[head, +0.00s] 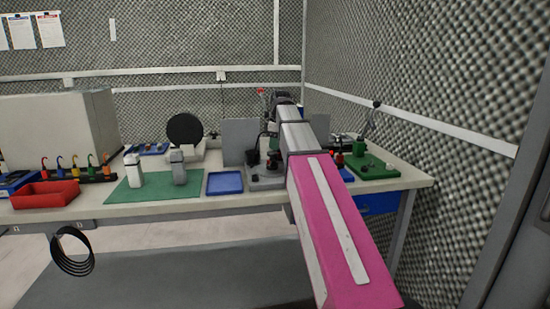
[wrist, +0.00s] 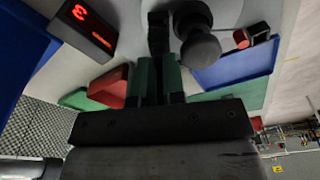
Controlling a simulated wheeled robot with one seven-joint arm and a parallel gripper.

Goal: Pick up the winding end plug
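My gripper (wrist: 159,66) shows in the wrist view as two green-faced fingers with a narrow dark gap between them. A dark upright part (wrist: 158,32) lies just beyond the fingertips, next to a grey round knob (wrist: 200,48). I cannot tell whether the fingers touch either one. The winding end plug cannot be singled out with certainty. A small red and black piece (wrist: 242,38) lies to the right, apart from the fingers. In the head view my arm hides much of the gripper, near the grey bench device (head: 266,180).
The bench holds a red tray (head: 45,195), a green mat (head: 120,191) with two pale containers, a blue tray (head: 225,183) and a green board (head: 372,166). A grey upright panel (head: 240,141) stands behind the device. A red-digit display (wrist: 90,22) is close to the gripper.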

